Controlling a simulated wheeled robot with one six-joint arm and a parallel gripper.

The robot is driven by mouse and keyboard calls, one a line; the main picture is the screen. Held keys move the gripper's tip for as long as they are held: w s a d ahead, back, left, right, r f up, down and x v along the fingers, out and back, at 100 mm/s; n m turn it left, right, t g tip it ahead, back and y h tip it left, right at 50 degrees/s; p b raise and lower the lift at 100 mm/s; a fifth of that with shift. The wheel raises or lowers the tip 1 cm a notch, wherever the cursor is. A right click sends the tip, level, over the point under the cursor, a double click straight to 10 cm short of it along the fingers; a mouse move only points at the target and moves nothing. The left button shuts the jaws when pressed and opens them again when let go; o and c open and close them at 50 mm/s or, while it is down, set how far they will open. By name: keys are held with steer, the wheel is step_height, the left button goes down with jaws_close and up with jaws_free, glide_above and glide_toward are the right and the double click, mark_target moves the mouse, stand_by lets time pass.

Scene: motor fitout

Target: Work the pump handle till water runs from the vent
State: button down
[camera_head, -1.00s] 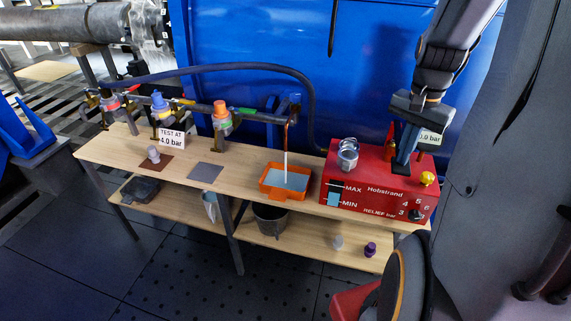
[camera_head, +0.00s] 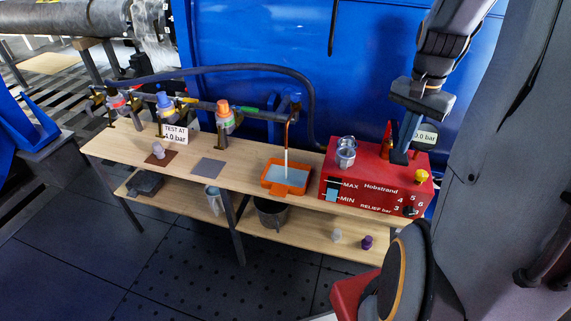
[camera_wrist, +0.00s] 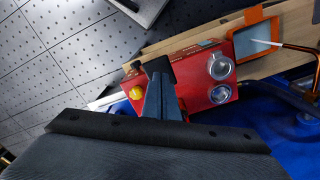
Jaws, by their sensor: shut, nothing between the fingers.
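The red pump box (camera_head: 345,208) stands at the right end of the bench, marked Hobstrand, with a MAX/MIN level window and a RELIEF bar dial (camera_head: 409,211). A red upright part (camera_head: 387,140) shows behind my gripper (camera_head: 400,158); I cannot tell if it is the pump handle. My gripper is shut and empty, fingers pointing down at the box top; touching is unclear. In the wrist view the fingers (camera_wrist: 158,75) lie over the red box (camera_wrist: 205,88). A pale stream (camera_head: 286,165) falls from the copper vent pipe (camera_head: 288,133) into the orange tray (camera_head: 270,188), which holds liquid.
A display (camera_head: 425,137) behind the box seems to read 0.0 bar. A metal cup (camera_head: 345,155) and yellow knob (camera_head: 421,176) are on the box. Capped valves (camera_head: 225,118) line the pipe. A blue wall (camera_head: 260,40) stands close behind.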

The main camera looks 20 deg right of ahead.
steer(key=shift+r, duration=0.15)
step_height(320, 180, up, 5)
steer(key=p, duration=0.4)
steer(key=shift+a+f, duration=0.1)
steer(key=shift+f, duration=0.1)
steer(key=a+f+n+b, duration=0.2)
steer(key=a+f+n, duration=0.1)
steer(key=a, duration=0.5)
steer(key=s+a+f+n+t+b, duration=0.1)
steer(key=a+f+n+b, duration=0.1)
steer(key=a+n, duration=0.3)
steer(key=s+a+f+n+b, duration=0.1)
steer(key=a+f+n+b, duration=0.1)
steer(key=a, duration=0.9)
steer(key=shift+s+f+n+b, duration=0.3)
steer(key=shift+f+n, duration=0.55)
steer(key=shift+n, duration=0.35)
